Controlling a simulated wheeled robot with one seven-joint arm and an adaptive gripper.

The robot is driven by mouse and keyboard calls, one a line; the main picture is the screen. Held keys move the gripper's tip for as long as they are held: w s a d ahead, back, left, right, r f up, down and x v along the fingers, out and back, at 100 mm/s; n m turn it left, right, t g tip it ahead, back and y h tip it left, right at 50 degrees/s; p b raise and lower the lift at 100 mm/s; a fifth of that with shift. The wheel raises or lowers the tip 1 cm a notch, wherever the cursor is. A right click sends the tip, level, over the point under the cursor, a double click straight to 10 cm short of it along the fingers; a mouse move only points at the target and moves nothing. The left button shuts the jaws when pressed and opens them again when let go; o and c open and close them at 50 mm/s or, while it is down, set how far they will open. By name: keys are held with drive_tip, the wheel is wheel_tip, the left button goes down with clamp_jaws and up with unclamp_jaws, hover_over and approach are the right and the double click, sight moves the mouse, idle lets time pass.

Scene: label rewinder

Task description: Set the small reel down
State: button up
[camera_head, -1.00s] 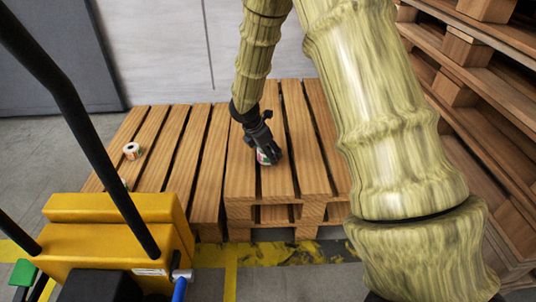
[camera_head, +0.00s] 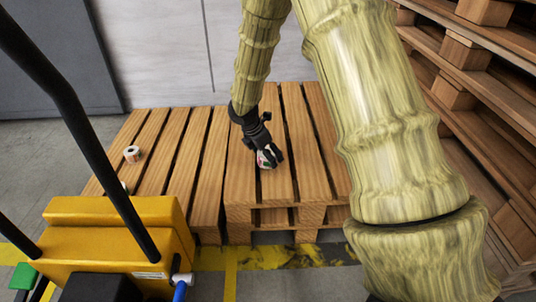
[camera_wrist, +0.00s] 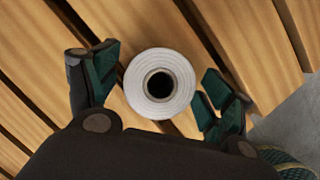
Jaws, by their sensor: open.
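The small reel (camera_head: 266,160) is white with some colour on its side. It stands on the slats of the right-hand wooden pallet (camera_head: 300,150), near its front. In the wrist view the reel (camera_wrist: 160,59) shows its round white end and dark core hole. My gripper (camera_head: 269,156) is over the reel, tilted down. In the wrist view my gripper (camera_wrist: 157,78) is open, with one dark green fingertip at each side of the reel. The reel's underside is hidden.
Another reel (camera_head: 131,153) stands on the left pallet (camera_head: 160,150). A small pale object (camera_head: 125,187) shows partly behind the yellow machine (camera_head: 120,235) with its black handle. Stacked pallets (camera_head: 480,110) rise at the right. Bare slats lie between the reels.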

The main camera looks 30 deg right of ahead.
drive_tip(key=p+v, duration=0.5)
drive_tip(key=v, duration=0.6)
drive_tip(key=shift+r, duration=0.2)
